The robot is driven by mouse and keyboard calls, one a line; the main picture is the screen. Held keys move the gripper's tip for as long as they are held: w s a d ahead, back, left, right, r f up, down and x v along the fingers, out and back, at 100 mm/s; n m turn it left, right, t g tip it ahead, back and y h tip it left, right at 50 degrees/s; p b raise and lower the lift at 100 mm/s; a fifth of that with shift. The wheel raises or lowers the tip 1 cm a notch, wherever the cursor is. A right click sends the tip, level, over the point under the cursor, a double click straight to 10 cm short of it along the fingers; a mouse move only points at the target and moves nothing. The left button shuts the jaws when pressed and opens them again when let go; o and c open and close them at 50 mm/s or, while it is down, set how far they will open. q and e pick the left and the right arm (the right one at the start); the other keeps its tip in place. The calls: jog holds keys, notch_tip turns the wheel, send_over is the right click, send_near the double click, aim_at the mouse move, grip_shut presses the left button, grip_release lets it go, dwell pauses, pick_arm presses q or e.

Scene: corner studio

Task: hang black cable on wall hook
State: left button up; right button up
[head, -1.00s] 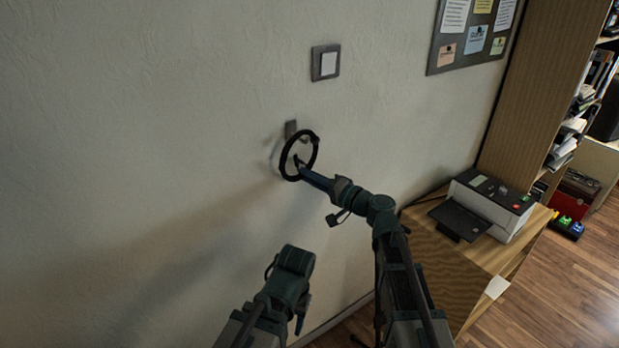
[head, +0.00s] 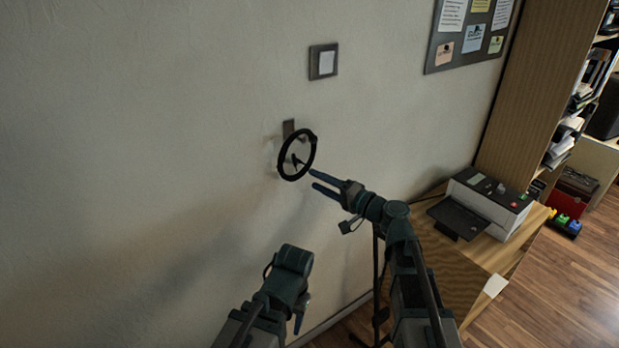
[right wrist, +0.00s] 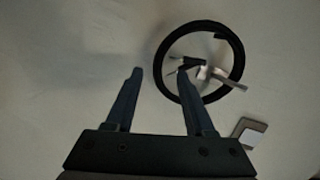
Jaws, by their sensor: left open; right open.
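The black cable (head: 281,162) is a round coil at the wall, encircling the tip of the wall hook (head: 289,128). The right wrist view also shows the coil (right wrist: 160,62) around the hook (right wrist: 204,74); whether its upper part rests on the hook I cannot tell. My right gripper (head: 314,180) is open, just right of and below the coil in the head view. My left gripper (head: 299,315) is low, well below the coil, open and empty.
A light switch (head: 323,61) is on the wall above the hook. A wooden cabinet (head: 460,262) with a printer (head: 492,205) stands to the right, beside a shelf (head: 535,75). A notice board (head: 432,62) hangs upper right. The wall left of the hook is clear.

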jog(key=v, duration=0.9)
jog(key=shift+s+d, duration=0.2)
jog(key=shift+d, duration=0.05)
jog(key=s+a+f+n+g+h+p, duration=0.1)
jog(key=s+a+f+n+g+h, duration=0.2)
jog(key=s+a+f+g, duration=0.3)
jog(key=s+a+f+n+g+h, duration=0.2)
jog(key=s+a+f+n+g, duration=0.15)
jog(key=s+f, duration=0.45)
jog(key=s+d+f+n+g+h, duration=0.2)
jog(key=s+d+f+h, duration=0.4)
jog(key=h, duration=0.4)
jog(key=shift+s+d+p, duration=0.15)
jog(key=shift+s+p, duration=0.25)
jog(key=shift+s, duration=0.25)
